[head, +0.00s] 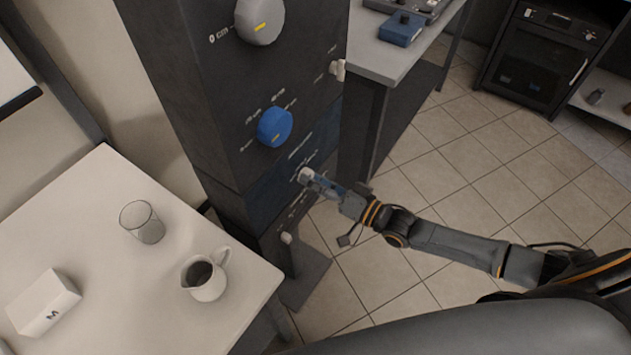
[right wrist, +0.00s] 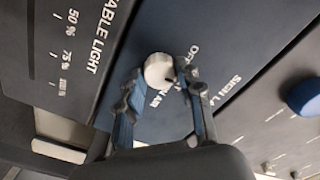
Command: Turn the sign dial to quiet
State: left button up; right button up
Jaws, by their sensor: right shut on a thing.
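The sign dial is a small white knob (head: 304,175) on the blue panel (head: 262,196) low on the dark cabinet. It also shows in the right wrist view (right wrist: 157,69), where the panel reads "SIGN LIGHT", with "OFF" to the knob's upper right and "ON AIR" just below it. A short dark mark sits at the knob's lower right edge. The setting it points to is unclear, and no "quiet" label is readable. My right gripper (head: 316,181) is shut on the knob; its blue fingers (right wrist: 164,82) stand on either side. My left gripper is not in view.
A larger blue dial (head: 274,127) and a big grey dial (head: 260,20) are higher on the cabinet. A white slider (right wrist: 58,150) lies beside the table light scale. A white table (head: 120,290) with a glass (head: 143,222) and pitcher (head: 206,274) stands left.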

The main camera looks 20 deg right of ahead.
jog(key=shift+m, duration=0.6)
jog(key=o, duration=1.2)
jog(key=shift+c, duration=0.2)
jog(key=v, duration=1.2)
jog(key=shift+d, duration=0.1)
